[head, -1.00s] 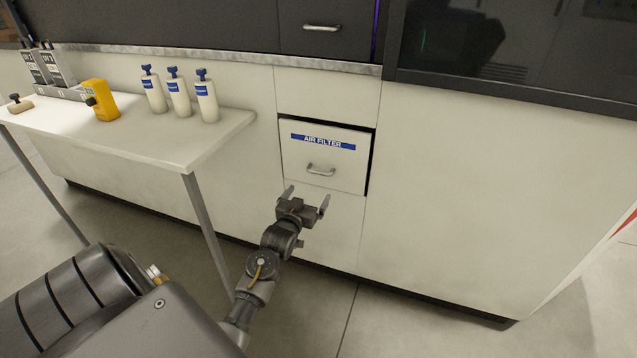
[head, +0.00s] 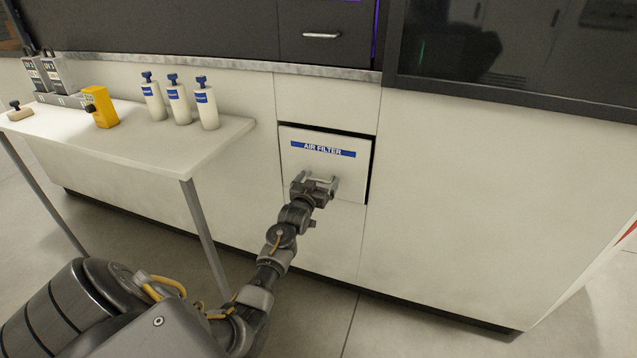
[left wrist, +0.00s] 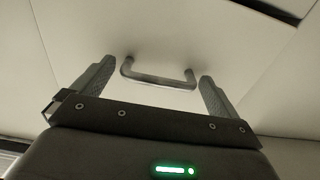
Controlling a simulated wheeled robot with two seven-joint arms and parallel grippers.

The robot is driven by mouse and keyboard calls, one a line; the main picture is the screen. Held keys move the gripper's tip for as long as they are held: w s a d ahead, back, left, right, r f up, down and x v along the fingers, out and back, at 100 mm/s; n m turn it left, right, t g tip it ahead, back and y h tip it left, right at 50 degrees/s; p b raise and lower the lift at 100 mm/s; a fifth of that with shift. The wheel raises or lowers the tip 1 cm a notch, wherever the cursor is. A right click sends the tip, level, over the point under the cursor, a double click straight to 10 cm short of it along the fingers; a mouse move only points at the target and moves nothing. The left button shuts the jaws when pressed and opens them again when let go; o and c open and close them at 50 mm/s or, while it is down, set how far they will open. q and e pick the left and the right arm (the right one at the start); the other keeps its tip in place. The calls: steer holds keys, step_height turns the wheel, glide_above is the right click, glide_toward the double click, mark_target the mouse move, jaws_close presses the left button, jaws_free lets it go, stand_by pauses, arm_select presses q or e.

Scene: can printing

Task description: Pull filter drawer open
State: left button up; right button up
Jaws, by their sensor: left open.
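The filter drawer (head: 325,158) is a white front with a blue "AIR FILTER" label, set in the white cabinet. A dark gap shows along its top and right edges. My left gripper (head: 319,180) is open in front of the lower part of the drawer. In the left wrist view the metal bar handle (left wrist: 158,77) lies across the space between the two open fingers (left wrist: 157,88), near their tips. I cannot tell whether the fingers touch it. In the head view the gripper mostly hides the handle. My right gripper is not in view.
A white side table (head: 150,148) stands to the left, close to my arm. It holds white bottles (head: 179,101), a yellow device (head: 101,108) and grey canisters (head: 58,73). Another drawer handle (head: 321,35) is above. The floor before the cabinet is clear at right.

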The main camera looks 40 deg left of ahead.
arm_select(q)
steer(key=shift+w, duration=0.15)
steer(key=c, duration=1.2)
steer(key=shift+c, duration=0.2)
